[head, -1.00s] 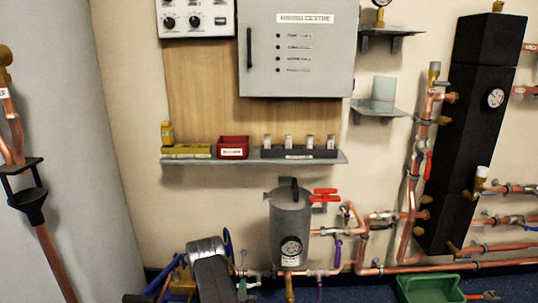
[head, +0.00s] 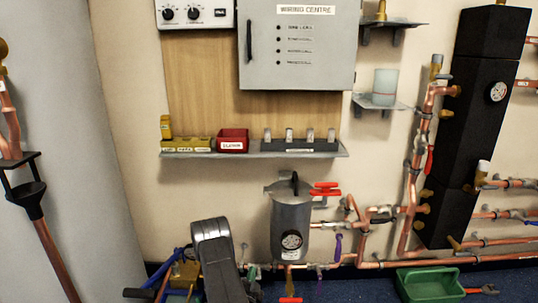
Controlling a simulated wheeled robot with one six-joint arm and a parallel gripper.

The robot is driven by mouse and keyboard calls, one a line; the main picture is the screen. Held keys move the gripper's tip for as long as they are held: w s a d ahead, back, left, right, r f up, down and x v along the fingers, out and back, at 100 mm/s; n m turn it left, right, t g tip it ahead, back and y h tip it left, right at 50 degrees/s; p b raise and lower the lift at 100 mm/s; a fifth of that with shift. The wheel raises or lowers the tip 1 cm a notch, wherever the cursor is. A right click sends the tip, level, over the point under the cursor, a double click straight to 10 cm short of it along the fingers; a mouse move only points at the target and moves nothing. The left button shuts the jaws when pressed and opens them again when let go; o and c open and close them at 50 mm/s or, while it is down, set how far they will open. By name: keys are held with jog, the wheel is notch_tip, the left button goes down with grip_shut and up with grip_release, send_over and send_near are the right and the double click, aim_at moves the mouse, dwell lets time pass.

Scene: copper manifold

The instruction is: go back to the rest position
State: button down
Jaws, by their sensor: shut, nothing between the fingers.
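My gripper is not in view. A grey rounded part of my arm (head: 216,262) rises from the bottom edge, left of the grey cylindrical vessel (head: 290,216). It hides part of the pipes and valves behind it. The end of the arm lies outside the frame or is hidden, so its fingers cannot be seen.
A shelf (head: 185,155) holds yellow boxes, a red bin (head: 233,140) and a dark rack (head: 300,146). The wiring cabinet (head: 297,50) hangs above. Copper pipes (head: 410,190) and a black manifold (head: 475,130) stand at right. A green tray (head: 430,284) lies on the blue floor.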

jog(key=shift+d+r+m, duration=0.15)
jog(key=shift+d+m, duration=0.25)
jog(key=shift+m, duration=0.45)
jog(key=shift+d+r+m, duration=0.1)
jog(key=shift+d+m, duration=0.3)
jog(key=shift+m, duration=0.45)
